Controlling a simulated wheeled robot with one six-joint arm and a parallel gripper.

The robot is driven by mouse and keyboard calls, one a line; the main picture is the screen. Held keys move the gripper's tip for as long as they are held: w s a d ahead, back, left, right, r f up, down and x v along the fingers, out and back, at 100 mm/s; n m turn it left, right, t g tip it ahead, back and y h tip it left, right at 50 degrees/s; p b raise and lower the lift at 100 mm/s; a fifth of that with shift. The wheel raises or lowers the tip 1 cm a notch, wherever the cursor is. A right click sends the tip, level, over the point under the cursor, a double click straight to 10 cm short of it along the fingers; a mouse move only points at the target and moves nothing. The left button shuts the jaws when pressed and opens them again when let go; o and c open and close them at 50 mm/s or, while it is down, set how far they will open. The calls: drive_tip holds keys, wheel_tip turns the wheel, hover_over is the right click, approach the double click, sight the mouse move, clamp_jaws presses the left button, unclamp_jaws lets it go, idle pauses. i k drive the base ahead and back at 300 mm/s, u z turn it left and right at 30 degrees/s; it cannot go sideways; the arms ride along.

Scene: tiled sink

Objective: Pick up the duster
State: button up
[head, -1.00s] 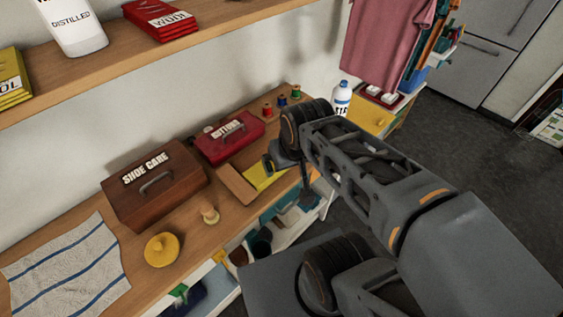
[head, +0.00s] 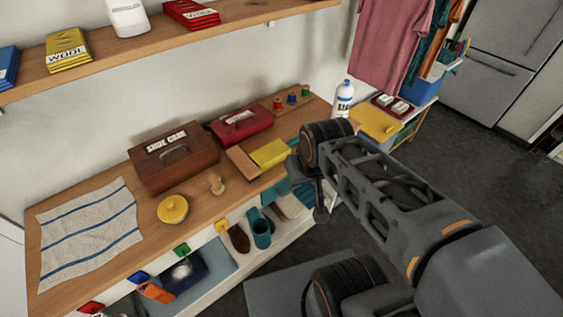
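A folded yellow cloth (head: 270,153), which looks like the duster, lies flat near the front edge of the wooden counter, beside a light wooden piece (head: 243,162). My gripper (head: 320,210) hangs just off the counter's front edge, to the right of the cloth and apart from it. It is small, dark and partly hidden by my arm, so its fingers do not show clearly. I see nothing held in it.
Behind the cloth stand a brown shoe care box (head: 177,155) and a red box (head: 240,125). Thread spools (head: 290,98) sit at the back right. A round yellow tin (head: 173,209) and striped towel (head: 88,235) lie left. A shelf (head: 190,40) hangs above.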

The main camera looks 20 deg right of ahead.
sight(266, 157)
drive_tip(key=z, duration=0.6)
drive_tip(key=i, duration=0.5)
drive_tip(key=u, duration=1.25)
drive_tip(key=k, duration=0.2)
drive_tip(key=u, duration=0.3)
